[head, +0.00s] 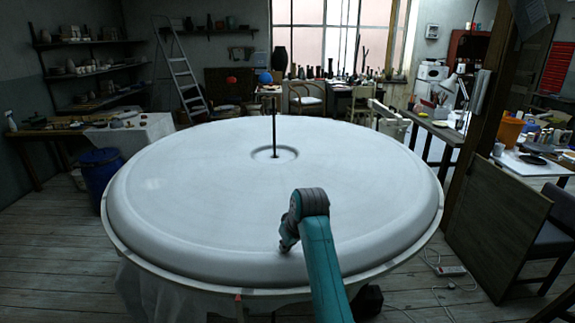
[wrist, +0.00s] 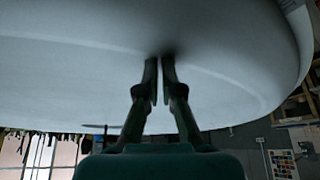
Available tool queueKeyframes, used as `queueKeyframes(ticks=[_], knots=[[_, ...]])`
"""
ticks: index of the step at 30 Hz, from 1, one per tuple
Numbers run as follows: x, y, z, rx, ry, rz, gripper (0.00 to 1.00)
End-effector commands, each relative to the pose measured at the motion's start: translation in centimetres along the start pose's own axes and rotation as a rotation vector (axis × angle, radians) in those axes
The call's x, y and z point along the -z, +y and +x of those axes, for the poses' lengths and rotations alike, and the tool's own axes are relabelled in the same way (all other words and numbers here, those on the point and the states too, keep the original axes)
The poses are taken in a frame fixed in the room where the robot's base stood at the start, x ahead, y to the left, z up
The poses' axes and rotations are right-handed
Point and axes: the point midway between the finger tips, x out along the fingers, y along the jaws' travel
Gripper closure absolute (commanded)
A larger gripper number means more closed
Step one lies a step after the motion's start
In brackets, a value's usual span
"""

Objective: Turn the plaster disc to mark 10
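The large white plaster disc (head: 200,190) lies flat, with a raised rounded rim and a round recess around a thin dark upright rod (head: 274,128). I cannot read any numbered marks on it. A small red mark (head: 238,297) shows at the near edge below the rim, left of my arm. My gripper (head: 284,250) points down at the near part of the disc, by the rim. In the wrist view, the two fingers of my gripper (wrist: 159,62) are nearly together with nothing seen between them. Their tips are at or very close to the disc's surface (wrist: 70,75); contact is unclear.
A blue barrel (head: 102,172) stands left of the disc. A wooden post (head: 478,135) and a leaning board (head: 508,215) are at the right, with cables and a power strip (head: 450,270) on the floor. The disc's top is clear apart from the rod.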

Motion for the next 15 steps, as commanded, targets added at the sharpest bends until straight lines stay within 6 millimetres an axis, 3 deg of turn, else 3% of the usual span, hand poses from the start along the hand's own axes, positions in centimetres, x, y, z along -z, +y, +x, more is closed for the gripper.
queueKeyframes(ticks=[1,15], knots=[[-0.94,0.01,0.81,0.004,-0.025,0.004,1.00],[-0.51,-0.55,0.78,-0.001,-0.025,0.008,1.00]])
